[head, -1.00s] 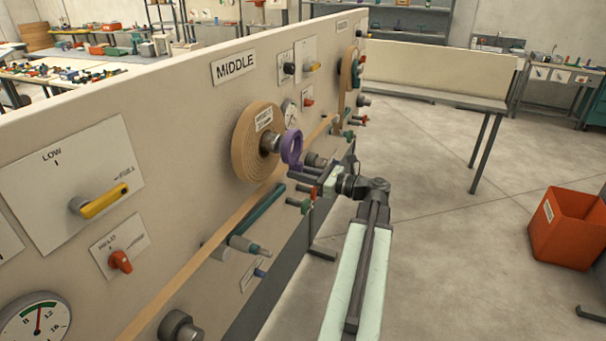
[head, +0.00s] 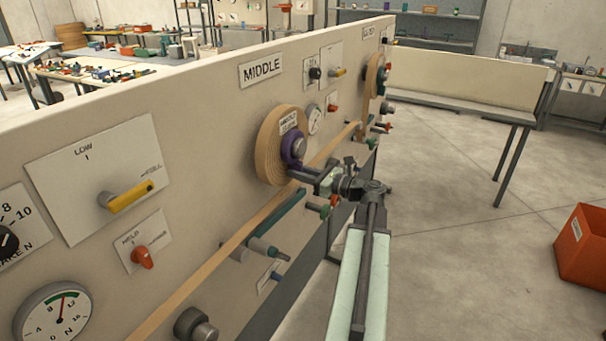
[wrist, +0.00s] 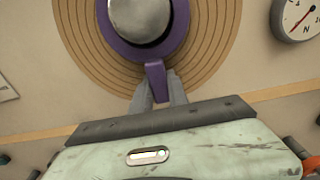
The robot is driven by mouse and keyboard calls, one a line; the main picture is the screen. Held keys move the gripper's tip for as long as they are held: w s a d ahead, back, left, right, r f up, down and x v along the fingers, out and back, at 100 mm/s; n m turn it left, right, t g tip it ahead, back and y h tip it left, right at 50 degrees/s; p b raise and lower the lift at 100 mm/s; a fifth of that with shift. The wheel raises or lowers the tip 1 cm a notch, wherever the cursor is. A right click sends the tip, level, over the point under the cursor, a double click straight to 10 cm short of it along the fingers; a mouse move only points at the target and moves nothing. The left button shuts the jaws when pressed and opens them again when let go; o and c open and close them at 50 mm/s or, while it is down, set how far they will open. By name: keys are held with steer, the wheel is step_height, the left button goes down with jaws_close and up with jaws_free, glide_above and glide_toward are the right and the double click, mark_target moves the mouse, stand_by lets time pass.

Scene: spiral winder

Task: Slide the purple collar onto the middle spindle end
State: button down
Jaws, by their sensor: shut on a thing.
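The purple collar (head: 291,148) is at the middle spiral roll (head: 272,165), under the MIDDLE sign. In the wrist view the collar (wrist: 177,44) lies around the grey metal spindle end (wrist: 141,16), close against the tan roll (wrist: 85,60). The top of the collar is cut off by the frame there. My gripper (wrist: 157,88) is shut on the collar's tab (wrist: 156,80), just below the ring. In the head view my gripper (head: 305,172) reaches in from the right; the spindle end (head: 298,147) shows inside the ring.
A panel with a yellow lever (head: 130,197) and a red knob (head: 142,257) is to the left. A tan strip (head: 215,265) runs along the wall. Green handles (head: 322,210) stick out below my gripper. Open floor and an orange bin (head: 583,250) lie right.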

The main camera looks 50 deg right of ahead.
steer(key=c, duration=1.2)
jaws_free()
steer(key=o, duration=0.5)
steer(key=shift+s, duration=0.1)
steer(key=shift+v, duration=3.95)
